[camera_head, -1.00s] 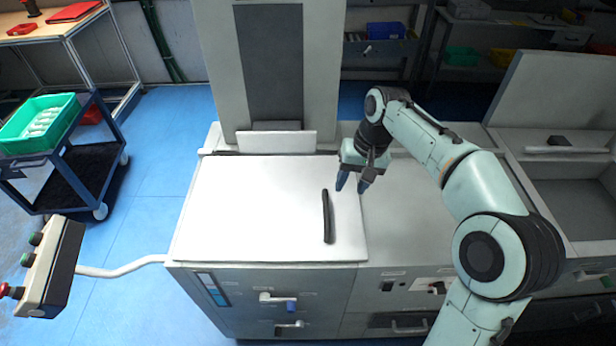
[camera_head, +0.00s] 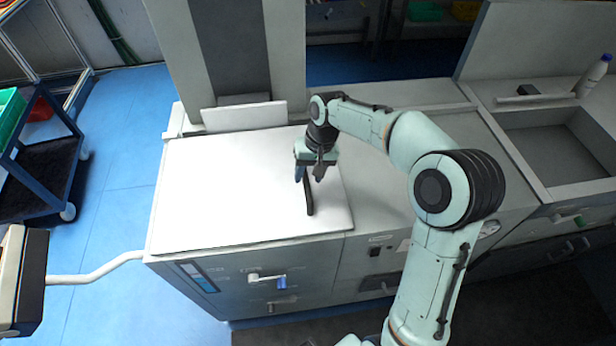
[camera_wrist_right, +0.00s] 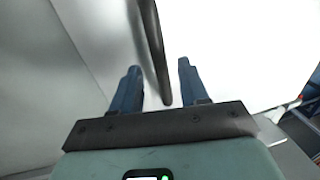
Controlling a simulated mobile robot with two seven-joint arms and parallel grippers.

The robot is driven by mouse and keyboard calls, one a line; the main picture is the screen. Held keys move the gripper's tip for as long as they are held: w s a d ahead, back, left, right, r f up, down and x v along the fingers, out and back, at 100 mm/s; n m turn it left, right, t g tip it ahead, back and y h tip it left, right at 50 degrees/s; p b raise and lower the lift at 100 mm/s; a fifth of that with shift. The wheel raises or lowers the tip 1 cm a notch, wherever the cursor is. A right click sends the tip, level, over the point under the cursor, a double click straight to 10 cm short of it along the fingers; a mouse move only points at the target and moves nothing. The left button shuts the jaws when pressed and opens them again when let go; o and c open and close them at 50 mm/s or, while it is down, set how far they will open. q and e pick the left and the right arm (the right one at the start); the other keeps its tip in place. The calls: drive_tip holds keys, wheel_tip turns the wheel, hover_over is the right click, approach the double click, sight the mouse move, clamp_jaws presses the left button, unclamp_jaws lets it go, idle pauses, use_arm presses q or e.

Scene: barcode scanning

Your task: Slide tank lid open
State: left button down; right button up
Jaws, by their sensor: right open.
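The white tank lid (camera_head: 225,190) lies flat and closed-looking on top of the grey cabinet. Its black bar handle (camera_head: 309,192) stands near the lid's right edge. My right gripper (camera_head: 310,178) is over the far end of the handle, fingers pointing down. In the right wrist view the two blue fingers (camera_wrist_right: 160,85) are apart, and the black handle (camera_wrist_right: 153,50) runs into the gap between them. I cannot tell whether either finger touches it. My left gripper is not in view.
An upright white panel (camera_head: 243,117) stands behind the lid. To the right is an open grey basin (camera_head: 560,150) with a white bottle (camera_head: 594,75) beside it. A control box (camera_head: 22,280) on a pipe is at the lower left. The cabinet top right of the lid is clear.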

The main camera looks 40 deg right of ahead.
drive_tip(key=shift+w+a+f, duration=0.1)
drive_tip(key=shift+w+f, duration=0.05)
drive_tip(key=shift+f, duration=0.6)
